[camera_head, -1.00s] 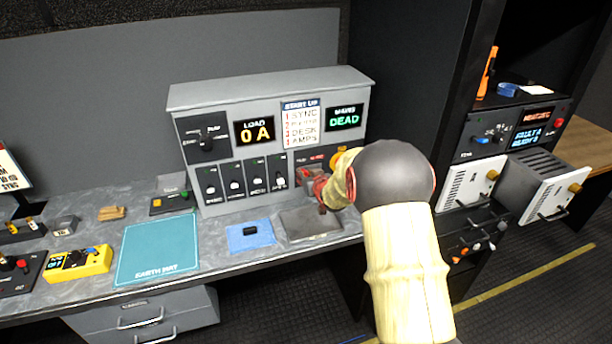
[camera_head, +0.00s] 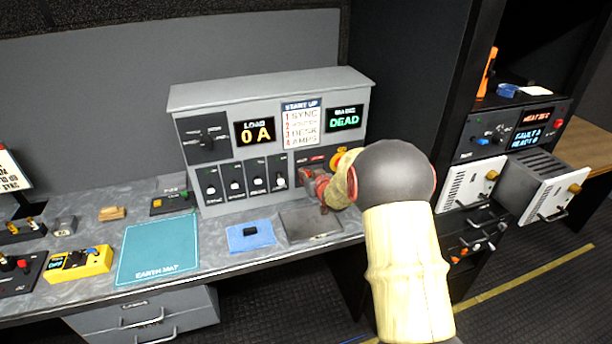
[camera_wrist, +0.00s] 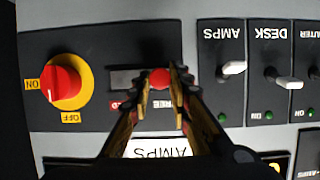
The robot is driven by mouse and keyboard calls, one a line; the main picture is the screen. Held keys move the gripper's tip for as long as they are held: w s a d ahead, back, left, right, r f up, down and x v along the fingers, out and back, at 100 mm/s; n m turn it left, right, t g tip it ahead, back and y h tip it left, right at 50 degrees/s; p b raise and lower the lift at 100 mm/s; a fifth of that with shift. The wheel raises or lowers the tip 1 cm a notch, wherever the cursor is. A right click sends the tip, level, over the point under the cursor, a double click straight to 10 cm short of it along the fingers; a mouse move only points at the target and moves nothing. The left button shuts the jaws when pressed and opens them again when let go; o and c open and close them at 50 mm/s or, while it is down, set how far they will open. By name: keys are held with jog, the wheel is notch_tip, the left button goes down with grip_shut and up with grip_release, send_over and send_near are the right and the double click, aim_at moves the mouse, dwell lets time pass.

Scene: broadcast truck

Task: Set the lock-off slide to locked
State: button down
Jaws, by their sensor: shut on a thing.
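The lock-off slide is a red knob (camera_wrist: 160,79) in a dark horizontal slot on a black plate of the grey panel. In the wrist view, which is upside down, the knob is at the slot's right end, by the FREE label. The empty slot runs left, above a red label partly hidden by a finger. My gripper (camera_wrist: 160,92) is shut on the knob, one finger on each side. In the head view my gripper (camera_head: 312,180) reaches the panel's lower right and hides most of the slide.
A red and yellow rotary switch (camera_wrist: 64,83) is left of the slide in the wrist view. AMPS (camera_wrist: 233,68) and DESK (camera_wrist: 288,82) toggles are on the right. The displays read 0 A (camera_head: 254,131) and DEAD (camera_head: 344,119). A grey tray (camera_head: 310,224) lies below the gripper.

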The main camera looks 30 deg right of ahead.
jog(key=d, duration=0.2)
jog(key=s+d+p, duration=0.1)
jog(key=d, duration=0.1)
jog(key=shift+d, duration=0.1)
jog(key=c, duration=1.6)
grip_release()
jog(key=shift+d, duration=0.1)
jog(key=shift+c, duration=0.2)
jog(key=v, duration=1.2)
